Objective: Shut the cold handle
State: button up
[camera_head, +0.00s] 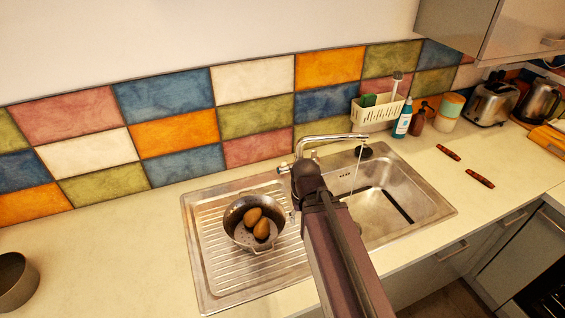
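The chrome tap (330,138) stands behind the sink (215,268). A thin stream of water (355,170) falls from its spout into the right basin. A small handle (284,169) shows at the left of the tap's base, and another small part of the tap (315,155) shows just right of the upright. I cannot tell which is the cold handle. My arm reaches up from the bottom edge, and its dark end with my gripper (305,178) is in front of the tap's base. The fingers are hidden, so neither their opening nor any contact with a handle shows.
A white caddy (376,114), a blue bottle (403,120) and a toaster (491,103) stand along the tiled wall. Two dark red objects lie on the right counter. The left counter is mostly clear.

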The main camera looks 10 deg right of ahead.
aim_at(284, 162)
jog(key=w+r+n+t+p, duration=0.1)
jog(key=w+r+p, duration=0.3)
jog(key=w, duration=0.8)
jog(key=w+d+r+n+t+p, duration=0.1)
jog(key=w+r+t+p, duration=0.2)
jog(key=w, duration=1)
notch_tip(284, 162, up, 2)
jog(key=shift+d+r+t+y+p, duration=0.1)
jog(key=shift+d+t+y+p, duration=0.1)
jog(key=shift+t+y+p, duration=0.15)
jog(key=b+x, duration=1.2)
jog(key=x, duration=0.1)
jog(key=shift+a+f+b, duration=0.1)
jog(key=shift+f+b, duration=0.3)
jog(key=shift+f, duration=0.05)
grip_shut()
